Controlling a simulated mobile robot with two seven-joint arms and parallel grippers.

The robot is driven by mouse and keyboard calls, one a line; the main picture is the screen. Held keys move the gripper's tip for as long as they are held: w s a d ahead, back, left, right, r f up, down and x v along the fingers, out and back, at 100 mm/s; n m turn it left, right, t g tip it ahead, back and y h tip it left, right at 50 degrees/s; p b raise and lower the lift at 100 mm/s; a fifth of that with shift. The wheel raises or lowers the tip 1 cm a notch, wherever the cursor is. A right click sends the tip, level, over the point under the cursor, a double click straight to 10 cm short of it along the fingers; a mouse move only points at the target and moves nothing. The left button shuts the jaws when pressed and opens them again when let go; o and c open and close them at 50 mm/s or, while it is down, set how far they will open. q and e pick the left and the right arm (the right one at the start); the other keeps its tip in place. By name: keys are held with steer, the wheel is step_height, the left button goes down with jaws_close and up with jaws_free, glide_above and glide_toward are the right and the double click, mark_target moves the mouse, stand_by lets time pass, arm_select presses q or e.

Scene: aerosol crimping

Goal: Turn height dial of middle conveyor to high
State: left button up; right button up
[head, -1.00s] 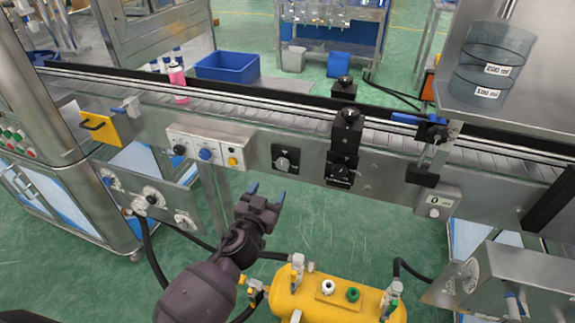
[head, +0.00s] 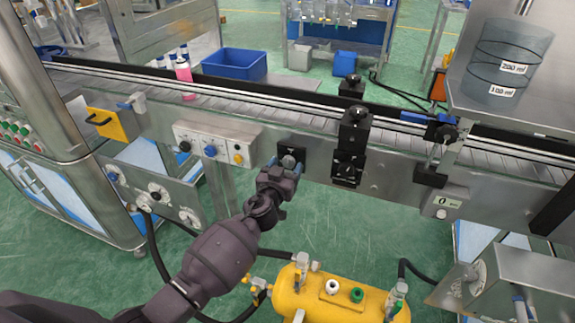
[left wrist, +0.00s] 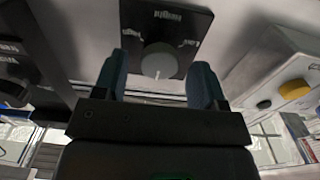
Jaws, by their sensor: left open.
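The height dial (head: 288,161) is a grey round knob on a black plate on the front of the middle conveyor (head: 318,150). In the left wrist view the knob (left wrist: 160,60) shows closer, on a plate with upside-down lettering that seems to read Height, Low on the right and High on the left. A light mark on the knob points down in that picture. My left gripper (head: 284,170) is at the dial. Its blue fingers are open, one on each side of the knob in the left wrist view (left wrist: 160,70); contact cannot be told. My right gripper is not in view.
Left of the dial is a control box (head: 214,145) with black, blue and yellow knobs. Right of it is a black mechanism (head: 350,145) with another dial. A pink bottle (head: 185,78) stands on the conveyor. A yellow tank (head: 335,296) is below on the floor.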

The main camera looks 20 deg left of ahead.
arm_select(q)
steer(key=shift+w, duration=0.65)
steer(key=c, duration=0.9)
steer(key=shift+m, duration=0.3)
